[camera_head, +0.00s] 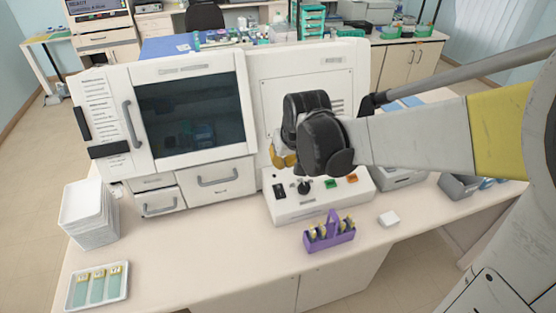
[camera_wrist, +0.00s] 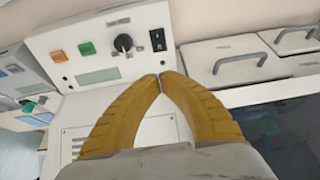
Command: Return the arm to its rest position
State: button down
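My gripper (camera_head: 284,160) is raised in front of the staining machine in the head view, above its control panel. In the wrist view, its two yellow fingers (camera_wrist: 161,78) curve together and their tips meet or nearly meet, with nothing seen between them. The arm reaches in from the right side of the head view. The control panel (camera_head: 290,210), with a black knob and green and orange buttons, lies beyond the fingertips and also shows in the wrist view (camera_wrist: 100,50).
The machine (camera_head: 210,70) has a dark window and drawers. A slide tray (camera_head: 124,290) and stacked white trays (camera_head: 88,225) sit left. The front middle counter is clear.

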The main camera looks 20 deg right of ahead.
jog(key=shift+r, duration=0.4)
jog(key=shift+s, duration=0.15)
jog(key=s+f+b, duration=0.4)
jog(key=s+b, duration=0.3)
jog(key=s, duration=0.2)
jog(key=s+f+t+b, duration=0.1)
jog(key=s+f+b, duration=0.4)
jog(key=s+b, duration=0.2)
jog(key=shift+s+a+f+t, duration=0.15)
jog(key=shift+s+a+t, duration=0.15)
jog(key=shift+s, duration=0.65)
